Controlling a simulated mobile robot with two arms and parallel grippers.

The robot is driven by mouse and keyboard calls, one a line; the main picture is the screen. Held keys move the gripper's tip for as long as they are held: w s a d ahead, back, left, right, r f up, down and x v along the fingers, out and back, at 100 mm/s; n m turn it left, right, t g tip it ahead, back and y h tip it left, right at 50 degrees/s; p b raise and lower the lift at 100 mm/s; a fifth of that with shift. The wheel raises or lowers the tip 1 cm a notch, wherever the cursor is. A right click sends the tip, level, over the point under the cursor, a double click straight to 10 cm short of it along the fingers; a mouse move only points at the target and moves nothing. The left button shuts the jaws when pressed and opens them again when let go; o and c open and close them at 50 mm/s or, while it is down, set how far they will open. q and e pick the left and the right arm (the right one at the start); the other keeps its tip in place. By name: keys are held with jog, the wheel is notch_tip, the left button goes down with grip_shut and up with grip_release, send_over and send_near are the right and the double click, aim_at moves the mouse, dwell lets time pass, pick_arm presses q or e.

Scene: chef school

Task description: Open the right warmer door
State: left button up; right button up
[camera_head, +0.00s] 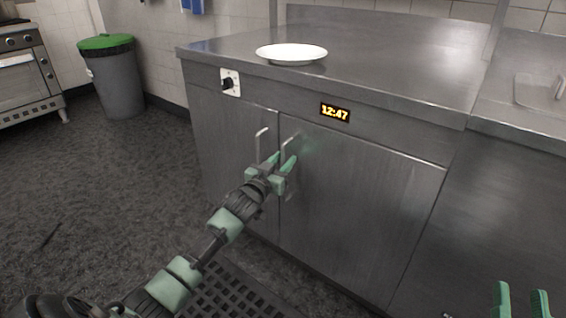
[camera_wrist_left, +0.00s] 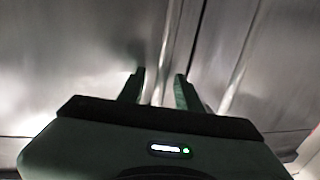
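The warmer's right door (camera_head: 360,205) is a closed steel panel with an upright bar handle (camera_head: 294,140) near its left edge. My left gripper (camera_head: 278,164) is at this handle, with its green fingertips close to the door. In the left wrist view, the handle (camera_wrist_left: 164,55) stands between the two spread fingers (camera_wrist_left: 160,88), with gaps showing beside it. The fingers are open around it, and I see no clear grip. The lower handle is partly hidden by the fingers in the head view. My right gripper (camera_head: 521,300) is open and empty at the bottom right.
The closed left door (camera_head: 228,140) has its own handle (camera_head: 262,140) close beside the right one. A white plate (camera_head: 291,53) lies on the warmer top. A dark counter (camera_head: 500,220) adjoins on the right. A grey bin (camera_head: 117,85) stands back left; the floor in front is open.

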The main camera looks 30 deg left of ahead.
pick_arm(q)
grip_shut()
dwell(1.4)
